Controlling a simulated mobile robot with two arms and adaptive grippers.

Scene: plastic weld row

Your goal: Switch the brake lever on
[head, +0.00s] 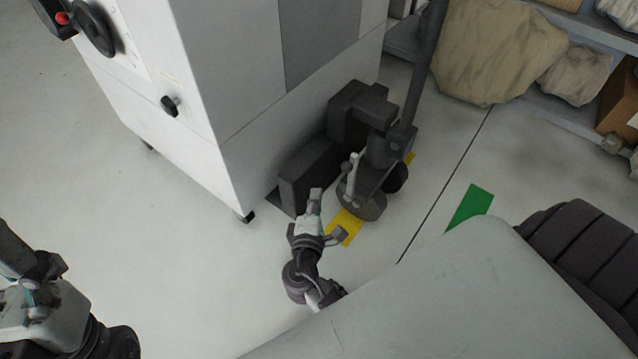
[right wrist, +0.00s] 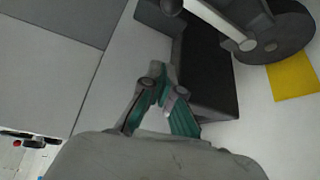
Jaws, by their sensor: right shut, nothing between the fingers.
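The brake lever (head: 352,176) is a thin light grey rod standing upright on the dark wheeled unit (head: 377,150) at the foot of the white cabinet. In the right wrist view the lever (right wrist: 218,22) crosses the top beside a round dark wheel. My right gripper (head: 316,196) is shut and empty, left of the lever and apart from it. In the right wrist view its fingers (right wrist: 165,84) are together in front of a black block, with the lever up and to the right. Part of my left gripper (head: 40,272) shows at the lower left; its fingers are unclear.
The white cabinet (head: 190,85) on castors stands close on the left, with knobs on its face. A dark pole (head: 422,65) rises from the unit. Yellow (head: 345,226) and green (head: 470,207) floor marks lie nearby. Sacks (head: 495,50) are at the back right. Floor at left is clear.

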